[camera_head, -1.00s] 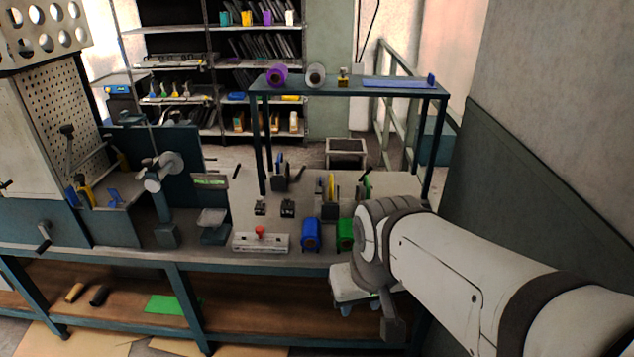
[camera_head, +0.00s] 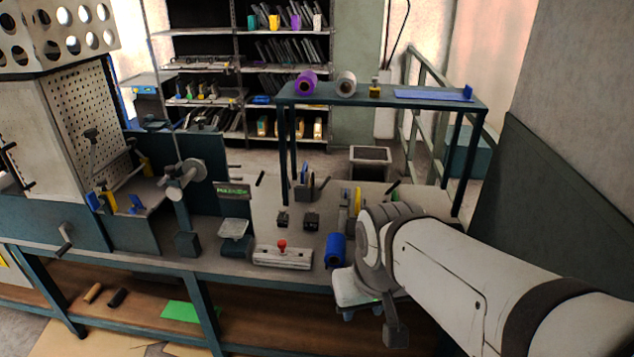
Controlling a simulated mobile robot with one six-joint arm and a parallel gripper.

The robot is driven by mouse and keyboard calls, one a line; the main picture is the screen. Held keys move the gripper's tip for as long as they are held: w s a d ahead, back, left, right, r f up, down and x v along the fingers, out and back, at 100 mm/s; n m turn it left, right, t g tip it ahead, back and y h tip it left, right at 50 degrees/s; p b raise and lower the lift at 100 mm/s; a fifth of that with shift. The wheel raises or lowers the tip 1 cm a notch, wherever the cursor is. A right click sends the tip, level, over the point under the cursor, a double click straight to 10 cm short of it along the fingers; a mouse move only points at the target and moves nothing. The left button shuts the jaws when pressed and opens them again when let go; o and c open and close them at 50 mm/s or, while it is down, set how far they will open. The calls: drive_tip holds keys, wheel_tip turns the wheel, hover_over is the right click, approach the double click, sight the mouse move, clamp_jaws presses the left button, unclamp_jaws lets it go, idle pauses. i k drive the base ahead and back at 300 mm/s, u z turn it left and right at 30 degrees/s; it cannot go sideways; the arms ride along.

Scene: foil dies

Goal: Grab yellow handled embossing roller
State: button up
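A small upright yellow part (camera_head: 357,201) stands on the bench behind the blue roll-shaped thing, close left of my arm. It may be the yellow handle of the embossing roller; its lower end is unclear. Other yellow-handled tools (camera_head: 104,199) stand at the left end of the bench, too small to identify surely. My gripper (camera_head: 360,312) hangs below my wrist at the bench's front edge, apart from the yellow part. Its fingertips are small and dark, and their opening is unclear. My arm hides part of the bench to the right.
A blue roll-shaped thing (camera_head: 335,250) stands beside my wrist. A white unit with a red knob (camera_head: 283,255) is left of it. A raised shelf (camera_head: 420,97) holds purple and white rolls. A press (camera_head: 185,185) stands left. The lower shelf (camera_head: 140,285) holds two handles and a green sheet.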

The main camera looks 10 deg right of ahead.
sight(357, 209)
drive_tip(key=z, duration=0.05)
drive_tip(key=i, duration=1.1)
